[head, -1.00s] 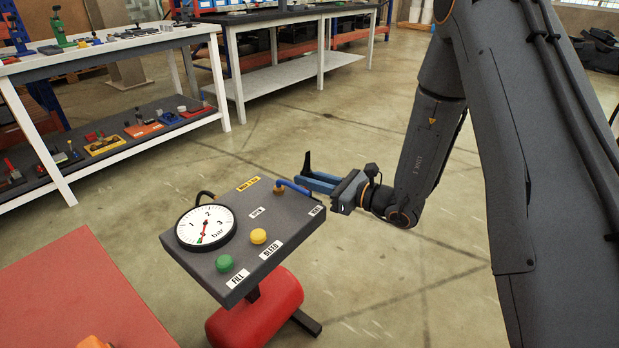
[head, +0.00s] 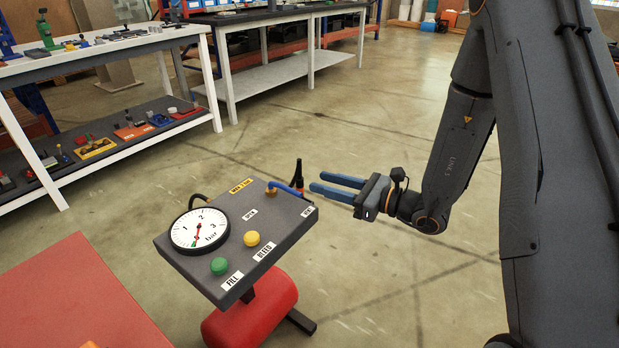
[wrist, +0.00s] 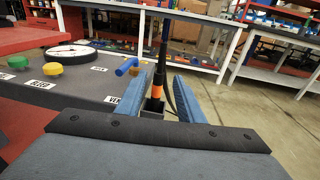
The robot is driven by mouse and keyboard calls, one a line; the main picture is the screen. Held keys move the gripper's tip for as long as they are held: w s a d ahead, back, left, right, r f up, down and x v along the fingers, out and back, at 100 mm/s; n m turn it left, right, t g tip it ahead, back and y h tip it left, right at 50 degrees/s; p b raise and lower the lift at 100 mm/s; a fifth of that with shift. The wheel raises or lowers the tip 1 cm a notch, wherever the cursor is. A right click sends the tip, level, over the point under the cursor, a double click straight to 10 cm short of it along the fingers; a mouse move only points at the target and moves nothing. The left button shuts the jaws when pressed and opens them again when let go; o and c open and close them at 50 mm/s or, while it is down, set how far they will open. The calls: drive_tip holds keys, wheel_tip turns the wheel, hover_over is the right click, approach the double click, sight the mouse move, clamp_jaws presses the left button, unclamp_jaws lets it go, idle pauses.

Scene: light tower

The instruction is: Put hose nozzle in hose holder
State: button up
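The hose nozzle (head: 298,174) is black with an orange band and stands upright at the panel's far right edge. In the wrist view the nozzle (wrist: 162,62) rises from a small dark bracket, the hose holder (wrist: 153,105), on the panel's side. Its lower end appears to be inside the holder, though the depth of seating is hidden. My gripper (head: 318,181) is open and empty, just right of the nozzle and apart from it. In the wrist view the nozzle appears between the two blue fingers, beyond their tips.
The tilted panel (head: 280,232) carries a gauge (head: 199,230), a green button (head: 219,266), a yellow button (head: 251,238) and a blue lever (head: 285,187). A red tank (head: 250,315) is below it. A red table (head: 75,300) stands at left. The floor right of the panel is free.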

drive_tip(key=s+a+r+n+g+h, duration=0.1)
drive_tip(key=s+a+r+n+g, duration=0.25)
drive_tip(key=s+n+g, duration=0.45)
drive_tip(key=s+a+r+n+g+h, duration=0.1)
drive_tip(key=s+a+r+n+g, duration=0.3)
drive_tip(key=s, duration=0.8)
drive_tip(key=s+d+r+n+g+h, duration=0.1)
drive_tip(key=s+d+n+h, duration=0.2)
drive_tip(key=s+n+h, duration=0.4)
drive_tip(key=s+d+r+n+t+h, duration=0.1)
drive_tip(key=d+r+n+t+h, duration=0.2)
drive_tip(key=d+n, duration=0.5)
drive_tip(key=shift+s+n+t+h, duration=0.35)
drive_tip(key=shift+t+h, duration=0.25)
drive_tip(key=shift+h, duration=0.5)
drive_tip(key=shift+a+r, duration=0.1)
